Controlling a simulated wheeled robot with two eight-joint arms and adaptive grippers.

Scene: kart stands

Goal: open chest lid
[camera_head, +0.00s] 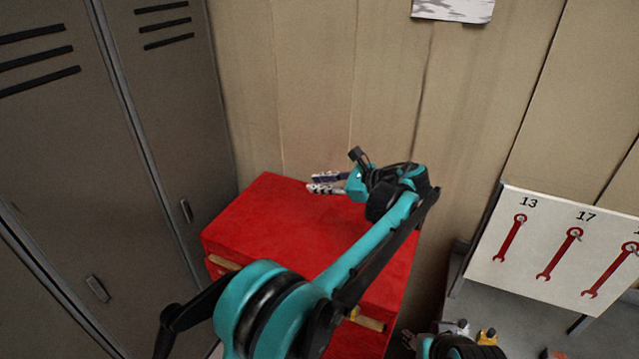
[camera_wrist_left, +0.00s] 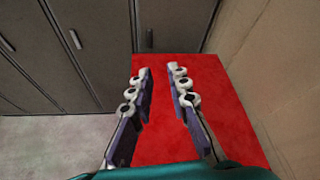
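The red chest (camera_head: 290,228) stands in the corner between the lockers and the wall. Its flat red top looks closed and also fills the middle of the left wrist view (camera_wrist_left: 215,100). My left gripper (camera_head: 328,182) is over the back part of the top, with its fingers pointing left. In the left wrist view my left gripper (camera_wrist_left: 162,85) is open, its two fingers apart with only red surface seen between them. I cannot tell whether the fingers touch the lid. My left arm hides part of the chest's front and right side. My right gripper's fingers do not show clearly.
Grey lockers (camera_head: 100,130) stand close at the left of the chest. A wooden wall (camera_head: 330,90) is right behind it. A white board with red wrenches (camera_head: 550,250) and a grey bench (camera_head: 480,295) are at the right. A wooden handle strip (camera_head: 222,263) shows on the chest's front.

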